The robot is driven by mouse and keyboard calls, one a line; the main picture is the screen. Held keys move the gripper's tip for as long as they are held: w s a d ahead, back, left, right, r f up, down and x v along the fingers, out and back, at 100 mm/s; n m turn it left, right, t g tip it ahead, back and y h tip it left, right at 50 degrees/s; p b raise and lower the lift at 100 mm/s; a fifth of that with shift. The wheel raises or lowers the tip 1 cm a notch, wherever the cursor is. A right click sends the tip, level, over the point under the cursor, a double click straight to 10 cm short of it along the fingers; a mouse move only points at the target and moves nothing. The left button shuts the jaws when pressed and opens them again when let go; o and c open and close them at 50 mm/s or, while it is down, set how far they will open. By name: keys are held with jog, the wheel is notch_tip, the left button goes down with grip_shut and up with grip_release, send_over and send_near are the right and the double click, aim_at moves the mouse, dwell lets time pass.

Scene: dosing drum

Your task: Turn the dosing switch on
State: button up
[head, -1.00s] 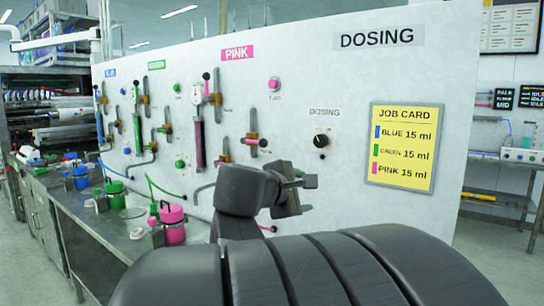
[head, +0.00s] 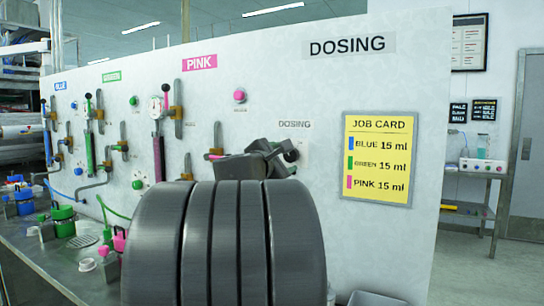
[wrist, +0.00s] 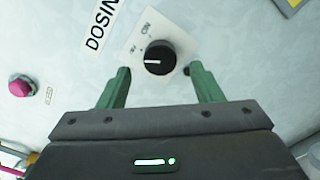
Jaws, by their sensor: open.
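The dosing switch is a round black knob (wrist: 158,57) with a white pointer mark, on a white plate (wrist: 178,42) fixed to the panel. In the wrist view the mark points to the picture's left; the small lettering on the plate is hard to read. My gripper (wrist: 160,72) is open, its two green fingers apart on either side below the knob, with nothing between them. The knob appears just beyond the fingertips; I cannot tell the exact gap. In the head view my gripper (head: 272,152) is in front of the panel under the DOSING label (head: 294,124) and covers much of the switch plate.
The yellow job card (head: 376,158) hangs right of the switch. A pink button (wrist: 21,86) is on the panel at left in the wrist view. Levers, gauges and tubes fill the panel's left part, above a metal counter (head: 62,262) with coloured pots.

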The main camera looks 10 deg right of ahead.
aim_at(289, 156)
jog(key=shift+x, duration=1.85)
jog(key=c, duration=1)
